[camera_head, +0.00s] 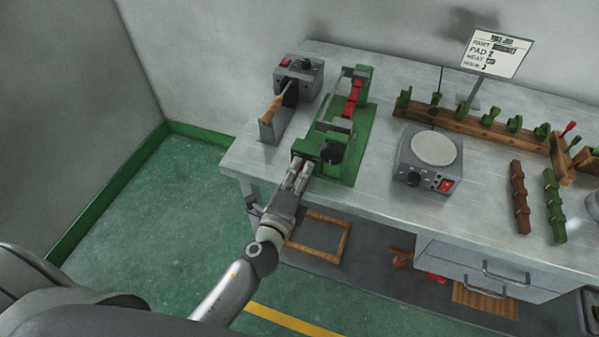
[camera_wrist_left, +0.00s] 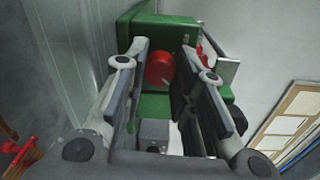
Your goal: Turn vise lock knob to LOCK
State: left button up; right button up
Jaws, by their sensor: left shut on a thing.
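The green vise (camera_head: 352,170) stands at the front left of the metal bench. In the left wrist view a round red knob (camera_wrist_left: 158,70) sits on the face of the green vise body (camera_wrist_left: 150,30), between my fingers. My left gripper (camera_head: 298,174) reaches the vise's front end from below left, and its two fingers (camera_wrist_left: 160,88) are closed around the red knob. In the head view the gripper mostly hides that knob. A black knob (camera_head: 333,152) is on top of the vise. The knob's lock marking cannot be read. My right gripper is not in view.
A grey box with a soldering iron (camera_head: 271,108) stands left of the vise. A grey hot plate (camera_head: 428,178) stands to its right, with a wooden rack (camera_head: 470,124) behind. A sign (camera_head: 495,52) stands at the back. Brown and green strips lie on the right.

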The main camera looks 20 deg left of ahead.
pick_arm(q)
jog(key=shift+m, duration=0.4)
jog(key=o, duration=1)
jog(key=shift+o, duration=0.2)
jog(key=shift+s+f, duration=0.15)
jog(key=shift+s, duration=0.35)
jog(key=s, duration=0.7)
jog(key=shift+r, duration=0.35)
jog(key=shift+a, duration=0.1)
